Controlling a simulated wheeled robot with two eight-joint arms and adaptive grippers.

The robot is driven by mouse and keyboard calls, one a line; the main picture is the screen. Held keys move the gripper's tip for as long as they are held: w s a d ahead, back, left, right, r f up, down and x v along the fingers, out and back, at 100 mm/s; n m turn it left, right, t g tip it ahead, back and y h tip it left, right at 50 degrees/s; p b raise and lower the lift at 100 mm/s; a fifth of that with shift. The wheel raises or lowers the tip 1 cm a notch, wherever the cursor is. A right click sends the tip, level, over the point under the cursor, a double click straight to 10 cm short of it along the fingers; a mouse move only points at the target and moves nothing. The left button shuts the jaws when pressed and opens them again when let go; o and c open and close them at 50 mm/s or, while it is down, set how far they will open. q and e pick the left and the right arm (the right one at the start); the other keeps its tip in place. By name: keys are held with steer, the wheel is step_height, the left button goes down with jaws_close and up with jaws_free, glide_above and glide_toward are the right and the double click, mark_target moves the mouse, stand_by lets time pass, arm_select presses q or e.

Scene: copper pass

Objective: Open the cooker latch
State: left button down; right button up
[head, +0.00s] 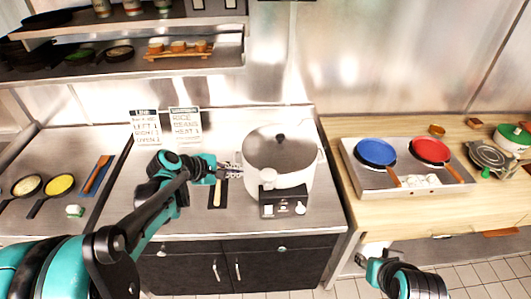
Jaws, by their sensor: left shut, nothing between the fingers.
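The white cooker (294,184) stands upright on the steel counter, with a grey lid (257,147) and a dark knob on top. The lid looks closed. A small white rounded part, perhaps the latch (268,175), sits at its front left rim above a dark control panel (271,209). My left gripper (229,170) is shut and empty, just left of the cooker and apart from the white part. My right gripper (361,261) is low, in front of the counters and well below the cooker; its fingers are too small to read.
A utensil with a pale handle (217,193) lies on a dark mat under my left gripper. Two cards (185,123) stand behind. To the right, a tray (406,187) holds blue and red pans. A shelf (190,65) hangs at upper left. The front counter strip is clear.

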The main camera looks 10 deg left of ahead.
mark_target(268, 181)
arm_select(q)
steer(key=shift+w+r, duration=0.15)
steer(key=b+x, duration=0.1)
steer(key=x, duration=0.9)
steer(key=shift+b, duration=0.35)
